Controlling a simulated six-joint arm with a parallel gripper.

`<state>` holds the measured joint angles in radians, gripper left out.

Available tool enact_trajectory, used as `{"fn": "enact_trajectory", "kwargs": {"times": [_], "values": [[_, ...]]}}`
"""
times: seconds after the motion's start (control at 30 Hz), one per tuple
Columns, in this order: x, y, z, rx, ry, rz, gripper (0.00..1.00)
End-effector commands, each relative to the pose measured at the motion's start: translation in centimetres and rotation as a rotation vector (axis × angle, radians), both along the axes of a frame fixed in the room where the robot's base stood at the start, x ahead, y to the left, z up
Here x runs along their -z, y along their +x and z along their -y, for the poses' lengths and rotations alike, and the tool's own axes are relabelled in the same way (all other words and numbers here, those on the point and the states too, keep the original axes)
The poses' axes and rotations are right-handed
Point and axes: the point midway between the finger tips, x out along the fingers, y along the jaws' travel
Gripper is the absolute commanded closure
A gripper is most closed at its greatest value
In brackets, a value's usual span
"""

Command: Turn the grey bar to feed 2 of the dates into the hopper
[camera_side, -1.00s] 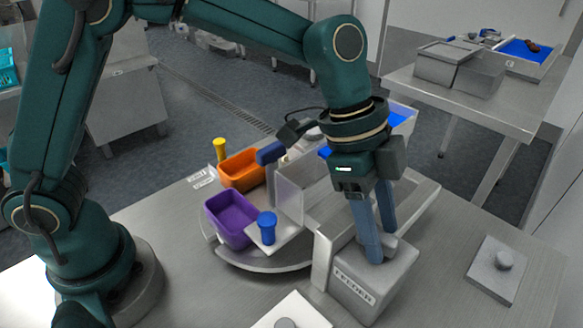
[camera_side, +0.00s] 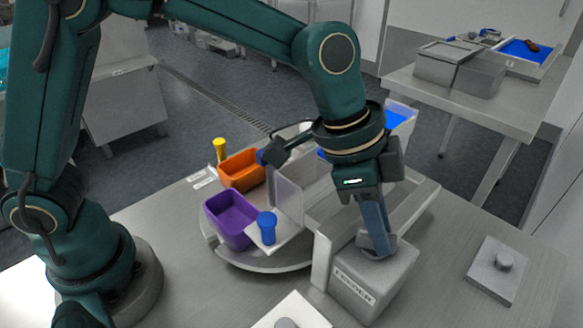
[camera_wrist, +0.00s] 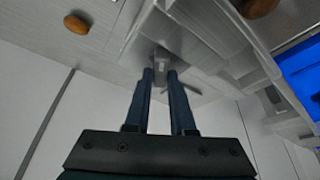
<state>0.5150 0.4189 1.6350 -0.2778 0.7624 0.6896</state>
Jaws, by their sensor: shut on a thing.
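My gripper (camera_side: 378,246) points down onto the top of a grey labelled box (camera_side: 358,284). Its two blue-grey fingers are shut on the grey bar on the box's top. In the wrist view the bar (camera_wrist: 160,68) shows between the fingertips of my gripper (camera_wrist: 161,72). The fingers hide most of the bar in the side view. One brown date (camera_wrist: 76,24) lies on a pale grey surface at the upper left of the wrist view. Another date (camera_wrist: 257,8) is at the top right edge, partly cut off. I cannot tell which part is the hopper.
A purple bin (camera_side: 231,222) and an orange bin (camera_side: 243,172) stand on a round grey table left of the box. A plate with a grey button (camera_side: 504,260) lies at the right.

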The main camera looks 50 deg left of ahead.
Motion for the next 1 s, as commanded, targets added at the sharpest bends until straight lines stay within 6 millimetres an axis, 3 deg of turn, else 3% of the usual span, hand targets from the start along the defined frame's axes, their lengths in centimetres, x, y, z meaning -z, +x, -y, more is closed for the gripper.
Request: {"fn": "enact_trajectory", "kwargs": {"times": [0.6, 1.0], "values": [[-0.17, 0.02, 0.19, -0.539, -0.004, 0.005, 1.0], [-0.16, 0.03, 0.15, -0.716, -0.006, 0.003, 1.0]]}}
